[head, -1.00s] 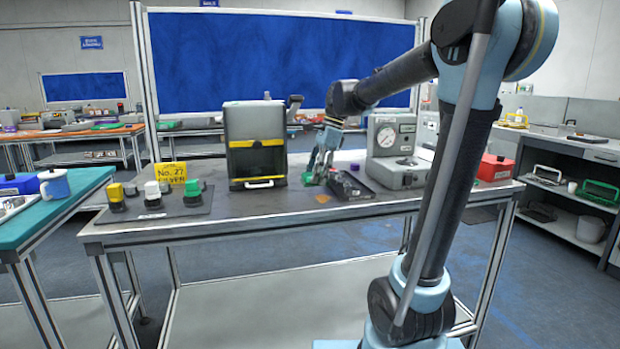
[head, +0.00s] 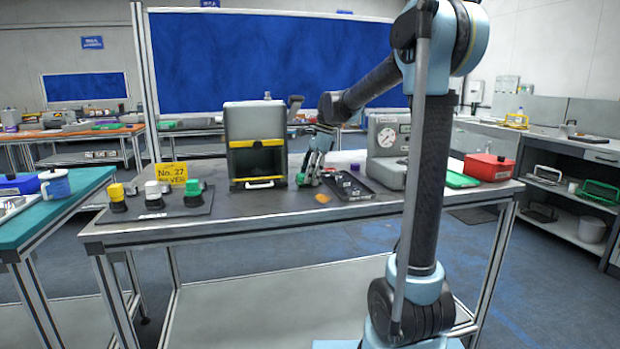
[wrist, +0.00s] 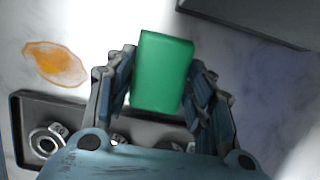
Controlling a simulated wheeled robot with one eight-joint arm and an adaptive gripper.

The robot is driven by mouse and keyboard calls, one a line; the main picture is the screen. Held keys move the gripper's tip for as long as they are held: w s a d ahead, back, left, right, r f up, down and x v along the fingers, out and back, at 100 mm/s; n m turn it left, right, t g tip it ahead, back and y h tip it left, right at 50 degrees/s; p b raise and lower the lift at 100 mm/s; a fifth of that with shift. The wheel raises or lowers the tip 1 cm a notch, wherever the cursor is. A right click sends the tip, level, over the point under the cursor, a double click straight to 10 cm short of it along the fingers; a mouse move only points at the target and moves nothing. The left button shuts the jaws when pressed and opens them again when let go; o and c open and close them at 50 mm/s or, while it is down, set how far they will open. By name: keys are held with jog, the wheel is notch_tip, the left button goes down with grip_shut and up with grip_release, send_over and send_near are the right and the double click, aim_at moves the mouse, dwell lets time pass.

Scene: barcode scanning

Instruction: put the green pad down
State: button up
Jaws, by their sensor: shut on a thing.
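A green pad (wrist: 162,72) is held between the fingers of my gripper (wrist: 160,85) in the wrist view. The fingers are shut on its sides, and its broad green face points to the camera. In the head view my gripper (head: 312,170) is low over the grey table (head: 240,208), between the yellow-banded machine and the dark tray. I cannot tell whether the pad touches the table.
A dark tray (head: 352,188) with metal parts lies just right of my gripper; it also shows in the wrist view (wrist: 28,110). An orange stain (wrist: 55,64) marks the tabletop. The yellow-banded machine (head: 255,143) stands left, the gauge box (head: 385,150) right. Bare tabletop lies in front.

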jog(key=shift+f, duration=0.25)
jog(key=o, duration=1.4)
jog(key=shift+f, duration=0.1)
jog(key=v, duration=1.2)
